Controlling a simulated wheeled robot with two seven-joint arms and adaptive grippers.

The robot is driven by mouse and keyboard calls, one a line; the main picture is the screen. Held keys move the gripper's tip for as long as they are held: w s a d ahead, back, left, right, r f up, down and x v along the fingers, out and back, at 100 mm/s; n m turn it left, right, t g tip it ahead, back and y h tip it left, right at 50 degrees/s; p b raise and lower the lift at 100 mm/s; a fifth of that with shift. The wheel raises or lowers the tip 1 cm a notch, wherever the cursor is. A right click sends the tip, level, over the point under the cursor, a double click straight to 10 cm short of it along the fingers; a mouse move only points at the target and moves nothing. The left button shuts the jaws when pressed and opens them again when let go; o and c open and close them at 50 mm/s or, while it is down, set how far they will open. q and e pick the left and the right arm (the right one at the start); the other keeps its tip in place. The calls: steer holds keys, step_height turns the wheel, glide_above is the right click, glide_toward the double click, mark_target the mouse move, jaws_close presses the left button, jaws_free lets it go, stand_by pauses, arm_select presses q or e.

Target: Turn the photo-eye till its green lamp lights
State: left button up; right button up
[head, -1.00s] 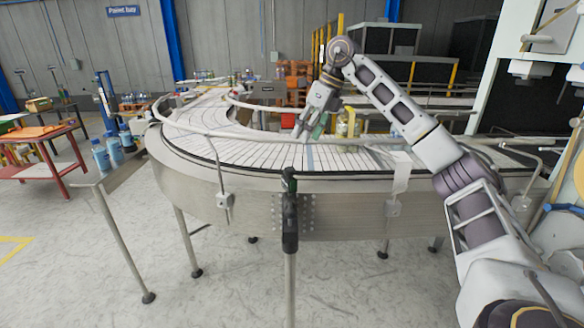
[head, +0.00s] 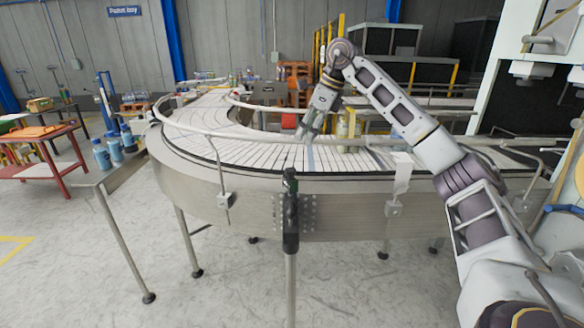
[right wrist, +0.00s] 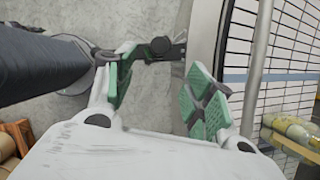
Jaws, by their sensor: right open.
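The photo-eye (head: 290,182) is a small dark unit on top of a post with a black clamp, in front of the curved conveyor in the head view. I cannot make out a lit green lamp on it. A dark knob on a bracket (right wrist: 162,46), probably the photo-eye, shows beyond the fingertips. My left gripper is out of view.
The curved conveyor (head: 240,190) with its guard rail fills the middle. A pale yellowish bottle (head: 342,130) stands on it, right of my gripper. Blue bottles (head: 102,155) stand on a side shelf at the left. The floor in front is clear.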

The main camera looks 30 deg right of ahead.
mark_target(291, 169)
steer(key=shift+p+x, duration=0.85)
steer(key=shift+x, duration=5.95)
steer(key=shift+s, duration=0.1)
steer(key=c, duration=1)
steer(key=shift+m, duration=0.4)
steer(key=shift+a+m+t+h+b, duration=0.15)
steer(key=shift+m+h+b, duration=0.25)
steer(key=shift+m, duration=0.6)
steer(key=shift+m+t+h+b, duration=0.25)
steer(key=shift+m+h, duration=0.15)
steer(key=shift+m, duration=0.6)
